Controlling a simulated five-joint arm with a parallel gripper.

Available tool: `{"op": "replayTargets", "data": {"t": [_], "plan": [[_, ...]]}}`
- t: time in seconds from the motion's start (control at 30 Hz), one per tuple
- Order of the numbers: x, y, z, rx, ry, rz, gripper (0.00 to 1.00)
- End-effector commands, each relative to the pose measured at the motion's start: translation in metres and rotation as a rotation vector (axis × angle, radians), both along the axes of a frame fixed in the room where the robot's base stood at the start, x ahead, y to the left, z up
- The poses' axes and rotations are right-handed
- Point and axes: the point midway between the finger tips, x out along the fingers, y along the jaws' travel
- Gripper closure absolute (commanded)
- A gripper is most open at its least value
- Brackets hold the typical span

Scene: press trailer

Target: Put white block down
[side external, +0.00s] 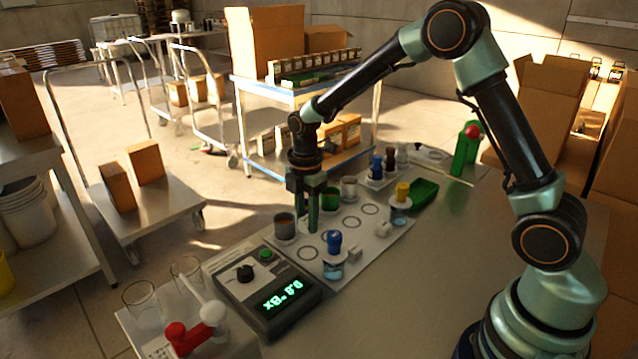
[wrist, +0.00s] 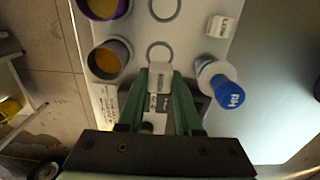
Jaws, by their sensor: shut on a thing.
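My gripper (side external: 313,212) points down over the white board (side external: 356,236), near its front left part. In the wrist view, its green fingers (wrist: 161,88) are shut on a small white block (wrist: 160,73), which shows between the fingertips. Below it lies a printed circle on the board. In the side view the fingers hide the held block, and I cannot tell whether it touches the board. A second white block (wrist: 220,26) with a dark label stands apart to the right in the wrist view; it also shows on the board in the side view (side external: 383,229).
A blue-capped bottle (side external: 333,259) stands close to the right of my fingers. A grey cup (side external: 285,226) is close to the left. A device with a green display (side external: 270,290) sits in front. Printed circles on the board toward the back right are bare.

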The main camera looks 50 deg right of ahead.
Motion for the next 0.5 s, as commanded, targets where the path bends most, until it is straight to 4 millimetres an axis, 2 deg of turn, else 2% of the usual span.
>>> {"op": "replayTargets", "data": {"t": [0.03, 0.27, 0.5], "plan": [[-0.001, 0.0, -0.01, 0.0, 0.004, 0.0, 1.0], [0.0, 0.0, -0.028, 0.0, 0.0, 0.0, 1.0], [-0.001, 0.0, -0.061, 0.0, 0.003, 0.0, 1.0]]}}
